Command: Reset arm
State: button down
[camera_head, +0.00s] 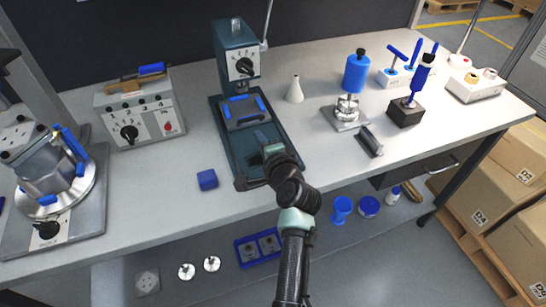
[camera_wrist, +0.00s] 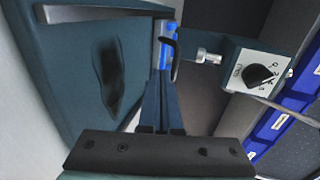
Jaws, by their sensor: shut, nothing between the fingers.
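My arm reaches up from the bottom of the head view over the bench's front edge. My gripper (camera_head: 262,137) is over the dark green base plate (camera_head: 228,145) of the press-like machine (camera_head: 237,62). In the wrist view my gripper (camera_wrist: 161,85) has its two fingers together, with nothing between them. A blue part of the machine shows just beyond the fingertips; I cannot tell whether they touch it. The machine's dial (camera_wrist: 259,76) is to the right in that view.
A small blue block (camera_head: 207,179) lies left of the machine. A control box (camera_head: 140,112) and a round fixture (camera_head: 50,185) stand further left. A white cone (camera_head: 295,90), a blue-topped fixture (camera_head: 355,75) and a black tool holder (camera_head: 405,113) stand right. The bench's front strip (camera_head: 170,205) is mostly clear.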

jog(key=shift+s+d, duration=0.15)
jog(key=shift+s, duration=0.4)
jog(key=shift+p+v, duration=0.3)
jog(key=shift+v, duration=2.3)
notch_tip(320, 180, up, 34)
jog(key=s+n+t+h+p, duration=0.2)
jog(key=n+t+p, duration=0.3)
jog(key=n, duration=0.4)
jog(key=s+r+n+t+h+p, duration=0.1)
jog(key=s+r+t, duration=0.3)
jog(key=s+r, duration=0.4)
jog(key=s+a+r+n+t+h+p, duration=0.1)
jog(key=s+r+n+t, duration=0.3)
jog(key=r, duration=1.3)
jog(key=s, duration=0.4)
jog(key=shift+s+t+h, duration=0.3)
jog(key=shift+s, duration=0.1)
